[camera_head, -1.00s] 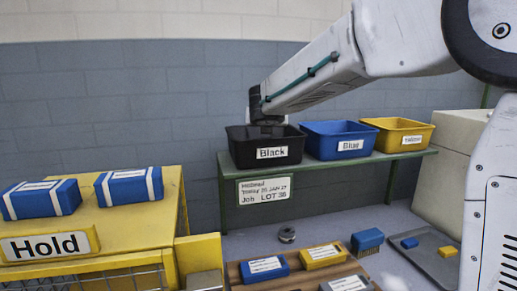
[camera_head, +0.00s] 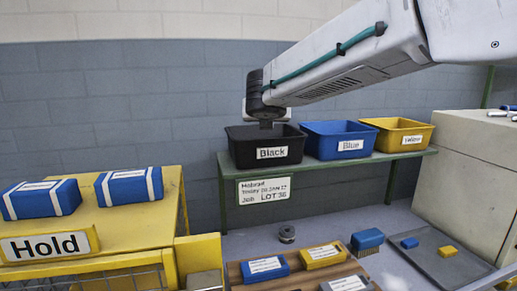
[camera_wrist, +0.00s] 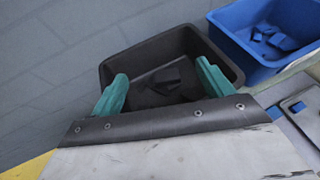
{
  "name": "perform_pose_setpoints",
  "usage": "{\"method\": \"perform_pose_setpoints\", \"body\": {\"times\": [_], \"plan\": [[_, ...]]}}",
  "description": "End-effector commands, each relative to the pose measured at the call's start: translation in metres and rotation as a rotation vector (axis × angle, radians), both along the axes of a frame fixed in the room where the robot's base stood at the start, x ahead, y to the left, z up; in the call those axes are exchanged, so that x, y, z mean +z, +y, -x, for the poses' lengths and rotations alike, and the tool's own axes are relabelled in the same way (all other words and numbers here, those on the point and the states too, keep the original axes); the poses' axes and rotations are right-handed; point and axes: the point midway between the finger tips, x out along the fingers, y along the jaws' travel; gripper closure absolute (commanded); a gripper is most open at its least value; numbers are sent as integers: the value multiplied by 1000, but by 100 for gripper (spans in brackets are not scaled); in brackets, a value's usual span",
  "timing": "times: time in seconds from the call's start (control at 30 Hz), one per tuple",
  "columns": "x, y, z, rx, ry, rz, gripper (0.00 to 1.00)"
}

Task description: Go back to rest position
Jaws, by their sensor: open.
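My gripper (camera_wrist: 161,70) shows in the wrist view as two green fingers spread wide apart, with nothing between them. Below and beyond it is the black bin (camera_wrist: 225,62), with several dark pieces lying inside. In the head view, my arm reaches in from the upper right. Its dark wrist is over the black bin (camera_head: 240,149), labelled "Black", which stands at the left end of a green shelf. The fingers cannot be made out in the head view.
The blue bin (camera_head: 320,144) and yellow bin (camera_head: 412,139) stand to the right on the green shelf (camera_head: 330,166). A yellow "Hold" table (camera_head: 80,207) with two blue packs is at left. Labelled blocks and a grey tray (camera_head: 438,262) lie lower down.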

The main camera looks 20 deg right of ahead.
Motion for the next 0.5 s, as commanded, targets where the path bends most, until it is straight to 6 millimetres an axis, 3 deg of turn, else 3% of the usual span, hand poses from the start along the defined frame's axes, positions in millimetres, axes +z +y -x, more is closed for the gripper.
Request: {"method": "perform_pose_setpoints", "body": {"times": [0.17, 0.27, 0.37, 0.4, 0.5], "plan": [[-1, -12, 12, -66, -5, -77, 21], [-9, -40, 47, -238, -20, -280, 21], [-28, -74, 104, -519, -50, -586, 21], [-39, -86, 131, -652, -66, -720, 21], [-70, -104, 199, -995, -110, -1034, 21]]}}
